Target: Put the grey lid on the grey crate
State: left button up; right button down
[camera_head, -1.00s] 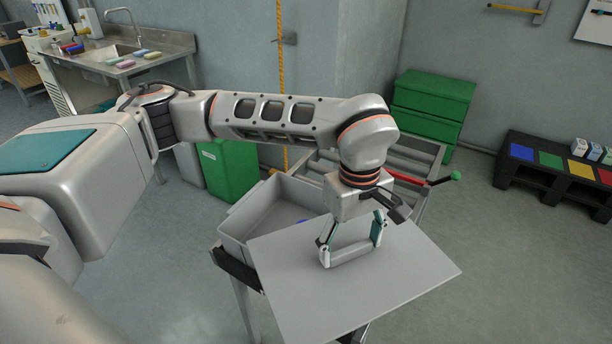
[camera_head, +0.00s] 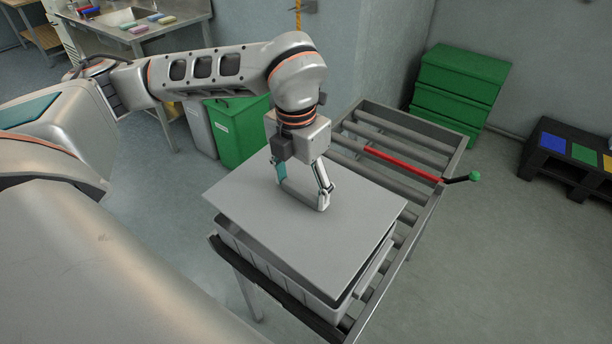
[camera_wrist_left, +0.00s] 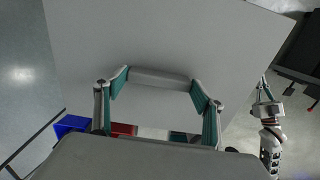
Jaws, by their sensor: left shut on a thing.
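The grey lid (camera_head: 270,225) is a flat plate above the grey crate (camera_head: 285,270), covering most of its opening from above. A dark gap shows between lid and crate along the front and right sides, so the lid looks raised and not flush. My left gripper (camera_head: 303,200) is shut on the lid's handle at its middle. In the left wrist view, the gripper fingers (camera_wrist_left: 160,98) are at the ends of the handle bar (camera_wrist_left: 160,78), with the lid (camera_wrist_left: 150,35) beyond. A small gripper, seemingly my right one (camera_wrist_left: 265,98), shows at right; its jaws are unclear.
The crate stands on a roller conveyor (camera_head: 400,145) with free rollers behind it. A red bar with a green-knobbed lever (camera_head: 415,167) crosses the rollers. Green bins (camera_head: 460,85) stand at the back, a black rack (camera_head: 570,165) at right.

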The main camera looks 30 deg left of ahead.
aim_at(302, 203)
pick_arm(q)
jog(key=shift+a+n, duration=0.1)
jog(key=shift+n, duration=0.2)
jog(key=shift+f+b, duration=0.45)
jog(key=shift+f, duration=0.15)
jog(key=shift+w+f+b, duration=0.1)
jog(key=shift+f+b, duration=1.05)
jog(key=shift+f, duration=0.55)
jog(key=shift+r, duration=0.1)
jog(key=shift+f, duration=0.25)
jog(key=shift+w+f+b, duration=0.1)
jog(key=shift+f+b, duration=0.25)
jog(key=shift+f, duration=0.1)
jog(key=shift+f+b, duration=0.5)
jog(key=shift+f, duration=0.4)
